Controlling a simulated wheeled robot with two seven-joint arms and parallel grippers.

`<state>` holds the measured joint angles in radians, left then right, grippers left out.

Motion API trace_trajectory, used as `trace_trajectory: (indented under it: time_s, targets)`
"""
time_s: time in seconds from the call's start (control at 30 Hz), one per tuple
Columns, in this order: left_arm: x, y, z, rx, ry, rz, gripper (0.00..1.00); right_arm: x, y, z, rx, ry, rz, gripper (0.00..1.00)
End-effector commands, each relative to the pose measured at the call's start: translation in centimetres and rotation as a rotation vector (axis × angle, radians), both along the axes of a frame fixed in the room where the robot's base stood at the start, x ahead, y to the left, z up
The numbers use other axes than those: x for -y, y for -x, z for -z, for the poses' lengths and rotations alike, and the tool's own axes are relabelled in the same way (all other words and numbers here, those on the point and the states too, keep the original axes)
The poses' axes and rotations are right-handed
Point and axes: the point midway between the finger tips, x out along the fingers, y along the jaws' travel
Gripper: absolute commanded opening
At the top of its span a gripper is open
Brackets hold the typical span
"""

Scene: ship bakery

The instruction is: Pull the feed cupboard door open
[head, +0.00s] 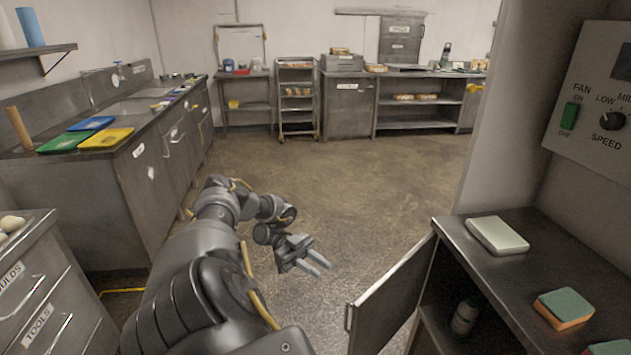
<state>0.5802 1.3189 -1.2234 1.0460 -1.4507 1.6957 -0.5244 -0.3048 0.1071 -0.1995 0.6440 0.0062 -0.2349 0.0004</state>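The cupboard door (392,302) is at the lower right, hinged to the front of a dark metal cupboard. It stands swung open, its free edge toward the lower left, and a bar handle (348,318) shows near that edge. No label reading "feed" is visible on it. My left gripper (321,268) is in the middle of the view, up and left of the handle and apart from it. Its two fingers show a gap with nothing between them. My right gripper is not in view. The door's lower part is cut off by the frame.
On the cupboard top (470,258) lie a pale block (497,235) and a green-and-orange sponge (564,307). A bottle (464,316) stands inside. A fan control box (597,100) hangs above. A long counter (75,180) runs along the left. The floor (330,185) between is clear.

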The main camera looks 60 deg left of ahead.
Motion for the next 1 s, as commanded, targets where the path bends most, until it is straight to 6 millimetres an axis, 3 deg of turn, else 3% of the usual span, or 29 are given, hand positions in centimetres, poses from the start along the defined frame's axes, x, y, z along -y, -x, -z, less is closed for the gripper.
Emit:
trace_trajectory:
  time_s: [0.03,0.23,0.73,0.87,0.93,1.0]
  targets:
    - [0.3,0.2,-1.1,-0.003,0.001,0.000,0.26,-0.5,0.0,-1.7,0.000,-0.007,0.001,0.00]
    - [1.1,0.7,-1.1,-0.001,0.000,0.000,0.26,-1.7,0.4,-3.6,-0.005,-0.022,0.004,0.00]
    - [1.4,1.0,-0.8,0.000,0.000,-0.001,0.26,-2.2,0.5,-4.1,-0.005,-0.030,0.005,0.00]
    - [1.5,1.1,-0.3,-0.007,-0.021,0.014,0.09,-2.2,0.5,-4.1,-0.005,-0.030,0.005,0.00]
    - [1.6,1.4,0.8,-0.020,-0.067,0.044,0.00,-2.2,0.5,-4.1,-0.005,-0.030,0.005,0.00]
    - [1.8,1.5,3.0,-0.026,-0.155,0.090,0.00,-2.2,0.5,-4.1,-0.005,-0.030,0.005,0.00]
